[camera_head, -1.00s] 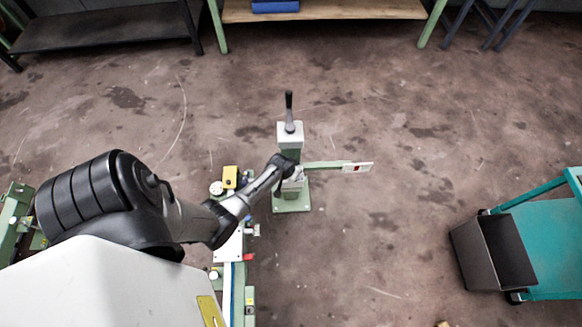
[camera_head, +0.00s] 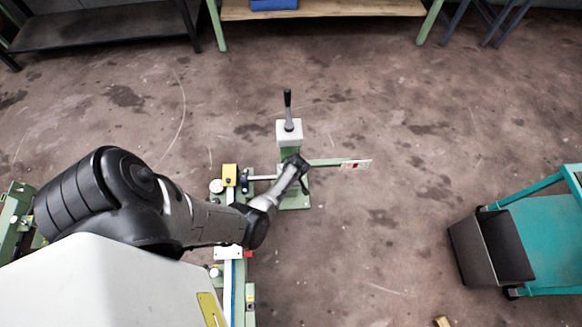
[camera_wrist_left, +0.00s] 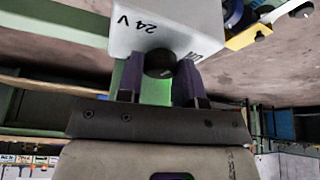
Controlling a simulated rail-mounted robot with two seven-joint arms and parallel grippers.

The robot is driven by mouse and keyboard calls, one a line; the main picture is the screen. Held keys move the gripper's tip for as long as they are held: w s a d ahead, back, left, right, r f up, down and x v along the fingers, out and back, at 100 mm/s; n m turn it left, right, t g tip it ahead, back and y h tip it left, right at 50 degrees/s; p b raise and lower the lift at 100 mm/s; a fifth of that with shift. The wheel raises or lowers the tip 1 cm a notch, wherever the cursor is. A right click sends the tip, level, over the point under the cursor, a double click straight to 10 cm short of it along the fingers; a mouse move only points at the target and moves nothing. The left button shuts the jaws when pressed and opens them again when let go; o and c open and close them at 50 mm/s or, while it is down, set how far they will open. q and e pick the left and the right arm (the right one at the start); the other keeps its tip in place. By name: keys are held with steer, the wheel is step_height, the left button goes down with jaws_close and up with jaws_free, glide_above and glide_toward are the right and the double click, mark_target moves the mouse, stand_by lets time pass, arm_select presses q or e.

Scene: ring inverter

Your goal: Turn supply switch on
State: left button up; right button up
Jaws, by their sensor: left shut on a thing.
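The supply switch is a round black knob (camera_wrist_left: 160,63) on a pale box (camera_wrist_left: 185,25) marked "24 V" in the left wrist view. My left gripper (camera_wrist_left: 159,76) has its two fingers on either side of the knob and is shut on it. In the head view my left wrist (camera_head: 297,163) is at the green and white machine (camera_head: 289,132). The fingers and the knob are hidden there by my arm. I cannot read the switch's position. My right gripper is in neither view.
A black lever (camera_head: 288,103) stands up from the machine. A green arm with a white end plate (camera_head: 357,163) sticks out to its right. A yellow block (camera_head: 230,175) sits on the rail bench at left.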

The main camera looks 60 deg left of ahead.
arm_select(q)
steer(key=shift+n+g+b, duration=0.3)
steer(key=shift+n, duration=0.5)
steer(key=o, duration=0.9)
steer(key=shift+r, duration=0.15)
steer(key=shift+d+r+p, duration=0.15)
steer(key=shift+r+p, duration=0.25)
steer(key=shift+p, duration=0.1)
steer(key=p+v, duration=1.1)
steer(key=v, duration=0.1)
steer(key=shift+w+d+r+p, duration=0.1)
steer(key=shift+d+r+p, duration=0.05)
steer(key=shift+r+p, duration=0.2)
